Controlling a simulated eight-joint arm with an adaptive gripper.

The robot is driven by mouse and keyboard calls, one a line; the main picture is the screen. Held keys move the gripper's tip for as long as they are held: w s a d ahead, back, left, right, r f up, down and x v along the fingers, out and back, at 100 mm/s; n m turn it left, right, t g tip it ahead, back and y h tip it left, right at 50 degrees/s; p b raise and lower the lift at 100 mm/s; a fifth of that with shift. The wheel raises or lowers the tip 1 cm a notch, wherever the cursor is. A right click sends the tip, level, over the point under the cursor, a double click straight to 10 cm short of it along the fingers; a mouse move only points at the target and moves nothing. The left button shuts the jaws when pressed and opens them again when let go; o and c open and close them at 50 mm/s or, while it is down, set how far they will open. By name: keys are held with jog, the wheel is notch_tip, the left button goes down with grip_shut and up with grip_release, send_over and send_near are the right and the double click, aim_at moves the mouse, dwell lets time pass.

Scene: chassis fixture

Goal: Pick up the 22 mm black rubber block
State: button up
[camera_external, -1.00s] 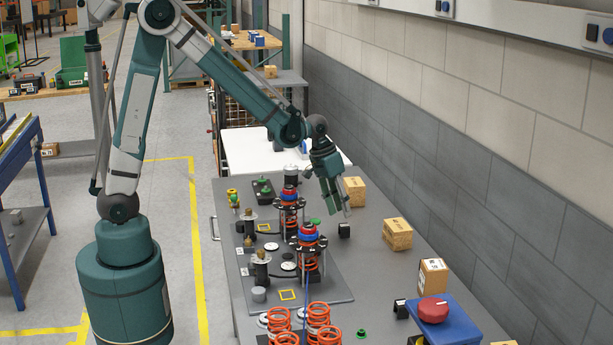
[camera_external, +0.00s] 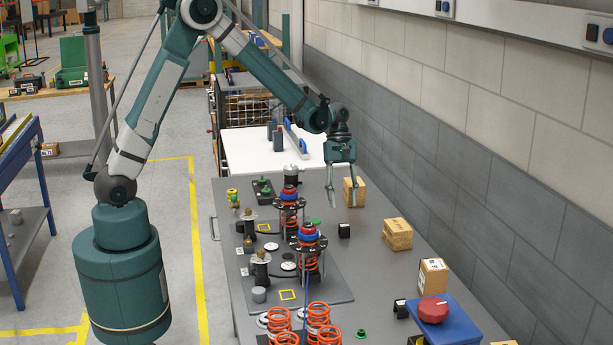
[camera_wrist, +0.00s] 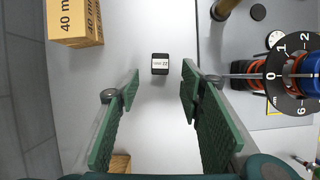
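The small black rubber block (camera_external: 344,230) sits on the grey bench top. In the wrist view the block (camera_wrist: 160,64) shows a white label reading 22 and lies beyond the fingertips, roughly between their lines. My gripper (camera_external: 343,204) is open and empty, above the bench and behind the block in the outside view. Its two green fingers (camera_wrist: 160,78) are spread apart in the wrist view. Nothing touches the block.
A cardboard box (camera_external: 355,192) stands behind the block, and another box (camera_external: 397,234) stands to its right. Spring assemblies (camera_external: 289,207) with black plates stand to the left. The bench around the block is clear.

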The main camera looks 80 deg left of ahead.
aim_at(344, 225)
dwell(0.3)
jog(key=shift+x, duration=1.3)
jog(key=shift+x, duration=2.65)
jog(key=shift+r, duration=0.1)
jog(key=shift+c, duration=0.3)
jog(key=c, duration=1)
jog(key=shift+r, duration=0.15)
jog(key=shift+r, duration=4.85)
